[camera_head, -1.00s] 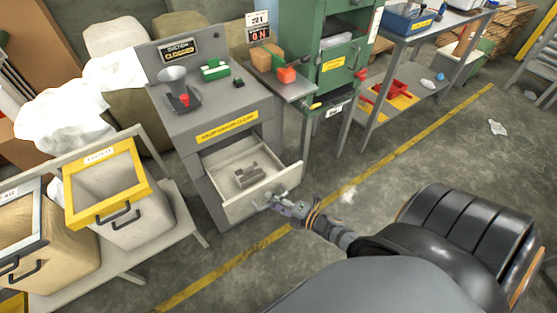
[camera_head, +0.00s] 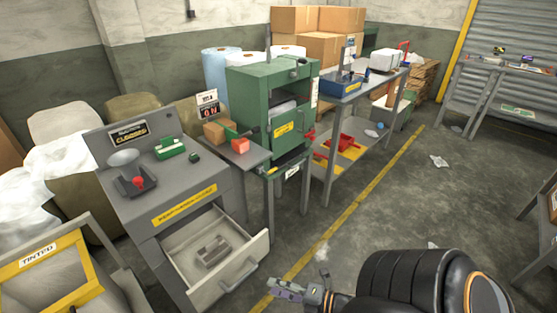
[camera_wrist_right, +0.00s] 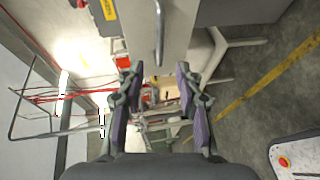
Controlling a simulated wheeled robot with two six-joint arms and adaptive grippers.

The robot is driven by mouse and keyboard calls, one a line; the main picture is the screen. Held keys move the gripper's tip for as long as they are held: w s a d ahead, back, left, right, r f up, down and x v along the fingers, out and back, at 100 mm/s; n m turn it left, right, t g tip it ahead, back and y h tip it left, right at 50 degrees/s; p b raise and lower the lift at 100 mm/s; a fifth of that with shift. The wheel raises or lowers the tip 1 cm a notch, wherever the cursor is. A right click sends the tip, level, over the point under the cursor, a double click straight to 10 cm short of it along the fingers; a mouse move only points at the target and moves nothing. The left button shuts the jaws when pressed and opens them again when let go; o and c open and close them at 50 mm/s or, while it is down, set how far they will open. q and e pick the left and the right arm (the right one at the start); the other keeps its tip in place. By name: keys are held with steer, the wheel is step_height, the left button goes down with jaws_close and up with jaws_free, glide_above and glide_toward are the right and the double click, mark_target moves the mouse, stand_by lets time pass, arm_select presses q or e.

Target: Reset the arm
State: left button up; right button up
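My right gripper (camera_head: 272,286) shows at the bottom of the head view, just right of the open drawer (camera_head: 240,281) and apart from its handle. In the right wrist view its two purple-padded fingers (camera_wrist_right: 158,78) are spread with nothing between them. The drawer handle (camera_wrist_right: 159,32) shows ahead of the fingertips there. The pale drawer stands pulled out of the grey cabinet (camera_head: 190,190), with a small grey metal part (camera_head: 212,251) inside. My left gripper is not in view.
A yellow-framed bin (camera_head: 40,262) stands at the left. A green cabinet machine (camera_head: 272,105) and a long grey bench (camera_head: 352,92) are behind. Open floor (camera_head: 400,210) lies to the right, with another table (camera_head: 515,66) at the far right.

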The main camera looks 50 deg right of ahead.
stand_by(0.3)
steer(key=s+d+f+m+g+h+p, duration=0.2)
steer(key=s+d+f+m+g+h, duration=0.15)
steer(key=f+m, duration=0.55)
steer(key=s+d+f+m+g+h+p, duration=0.1)
steer(key=s+d+f+m+g+h, duration=0.3)
steer(key=f, duration=0.8)
steer(key=s+a+f+m+g, duration=0.3)
steer(key=s+a+f+m, duration=0.1)
steer(key=s, duration=0.3)
steer(key=s+a+f+m+g+p, duration=0.1)
steer(key=s+a+f+m+g, duration=0.2)
steer(key=s, duration=0.4)
step_height(320, 180, down, 3)
steer(key=shift+a+r+m+p, duration=0.15)
steer(key=shift+a+m+p, duration=0.15)
steer(key=shift+a+m, duration=0.4)
steer(key=shift+s+y, duration=0.15)
steer(key=shift+y, duration=0.1)
